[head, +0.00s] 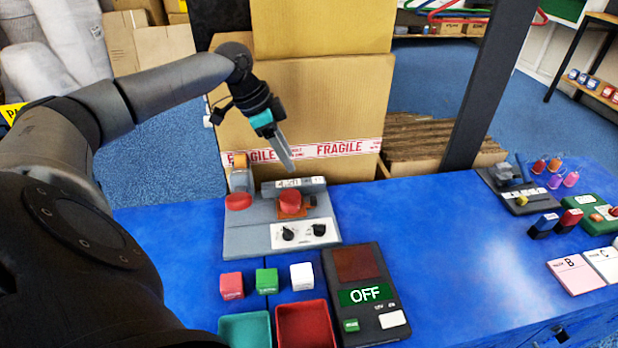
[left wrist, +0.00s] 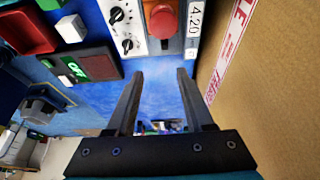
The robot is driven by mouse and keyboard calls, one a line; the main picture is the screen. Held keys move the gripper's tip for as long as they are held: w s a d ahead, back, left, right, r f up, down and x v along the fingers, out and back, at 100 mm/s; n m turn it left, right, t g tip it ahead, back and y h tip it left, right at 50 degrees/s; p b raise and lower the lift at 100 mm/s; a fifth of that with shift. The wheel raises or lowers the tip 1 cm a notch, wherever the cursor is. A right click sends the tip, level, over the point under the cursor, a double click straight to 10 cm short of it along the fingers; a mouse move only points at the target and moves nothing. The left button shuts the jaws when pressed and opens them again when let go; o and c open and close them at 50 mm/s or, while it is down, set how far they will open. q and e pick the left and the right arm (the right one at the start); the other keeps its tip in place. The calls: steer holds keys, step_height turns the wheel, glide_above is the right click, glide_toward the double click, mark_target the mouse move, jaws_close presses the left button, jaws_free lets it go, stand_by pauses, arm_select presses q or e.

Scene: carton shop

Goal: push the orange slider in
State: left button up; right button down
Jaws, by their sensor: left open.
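The grey device (head: 240,238) stands on the blue table in the head view. An orange piece with a red round knob (head: 290,202) sits in it; this looks like the orange slider. The red knob also shows at the top of the left wrist view (left wrist: 162,20), beside a 4.20 display. My left gripper (head: 288,160) is open and empty, tips down, above and behind the device in the head view. In the left wrist view its two fingers (left wrist: 159,73) are apart with blue table between them, not touching the knob. My right gripper is out of view.
A second red knob (head: 238,201) is at the device's left, and a white panel (head: 300,233) with two black dials is in front. A cardboard box (head: 325,110) stands close behind. Small blocks, trays and an OFF box (head: 368,318) lie in front.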

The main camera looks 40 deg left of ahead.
mark_target(313, 197)
arm_select(q)
steer(key=x, duration=0.1)
steer(key=b+x, duration=0.1)
steer(key=x, duration=0.2)
steer(key=shift+w+a, duration=0.2)
steer(key=shift+a, duration=0.15)
steer(key=shift+b+x, duration=0.5)
steer(key=shift+x, duration=0.4)
steer(key=b+x, duration=0.2)
steer(key=x, duration=0.5)
steer(key=shift+w+a, duration=0.1)
steer(key=shift+b+x, duration=0.6)
steer(key=shift+x, duration=0.55)
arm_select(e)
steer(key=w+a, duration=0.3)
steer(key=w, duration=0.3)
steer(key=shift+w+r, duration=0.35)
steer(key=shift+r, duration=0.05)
arm_select(q)
jaws_close()
